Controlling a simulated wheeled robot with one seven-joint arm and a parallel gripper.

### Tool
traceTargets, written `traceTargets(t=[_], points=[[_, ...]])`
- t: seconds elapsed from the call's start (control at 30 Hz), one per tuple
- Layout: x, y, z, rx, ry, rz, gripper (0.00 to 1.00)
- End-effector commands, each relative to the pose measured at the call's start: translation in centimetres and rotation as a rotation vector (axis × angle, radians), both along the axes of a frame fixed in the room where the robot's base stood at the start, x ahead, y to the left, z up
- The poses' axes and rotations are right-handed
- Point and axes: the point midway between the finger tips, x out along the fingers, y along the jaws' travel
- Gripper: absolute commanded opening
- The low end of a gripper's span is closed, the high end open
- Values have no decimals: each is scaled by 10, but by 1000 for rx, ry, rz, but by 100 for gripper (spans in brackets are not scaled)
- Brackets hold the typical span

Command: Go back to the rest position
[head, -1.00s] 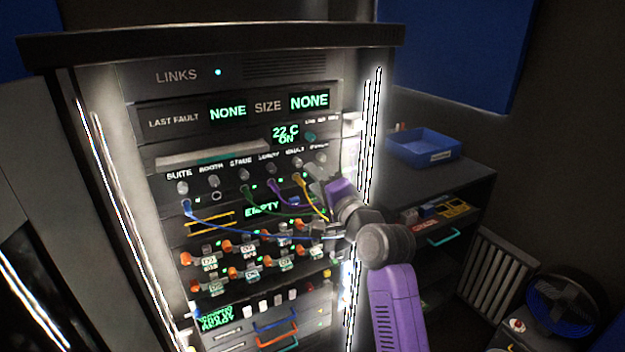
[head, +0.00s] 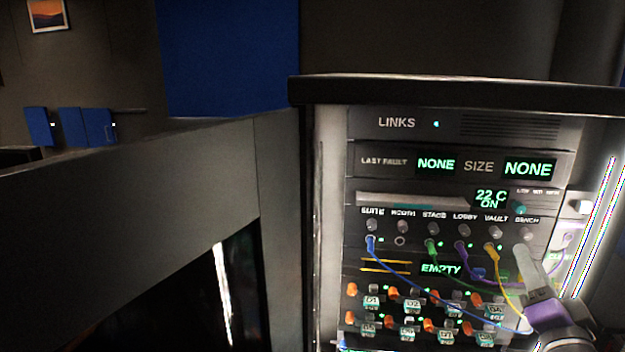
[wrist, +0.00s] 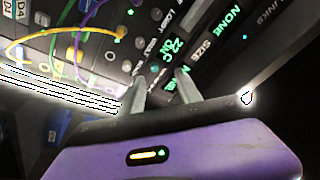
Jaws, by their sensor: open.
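My gripper (wrist: 162,92) shows in the wrist view as two grey fingers standing apart, with nothing between them, above its purple body. Behind them is the rack's front panel, tilted in this view, with the 22 C display near the fingers. In the head view my gripper (head: 526,262) is at the lower right, in front of the right side of the rack (head: 462,138). It hides part of the panel below the BENCH label. I cannot tell from the head view how far it stands from the panel.
Blue (head: 385,275), green (head: 432,250), purple (head: 461,252) and yellow (head: 496,262) cables hang across the panel near my arm. Several orange knobs (head: 352,289) sit below. A dark grey partition (head: 130,215) stands left of the rack. A bright light strip (head: 598,225) runs along the right side.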

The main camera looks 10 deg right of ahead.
Motion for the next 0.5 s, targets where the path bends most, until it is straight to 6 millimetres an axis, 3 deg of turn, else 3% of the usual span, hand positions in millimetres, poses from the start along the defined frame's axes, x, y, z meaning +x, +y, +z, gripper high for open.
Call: traceTargets(t=[0.5], points=[[-135, 114, -103, -523, 195, 21, 41]])
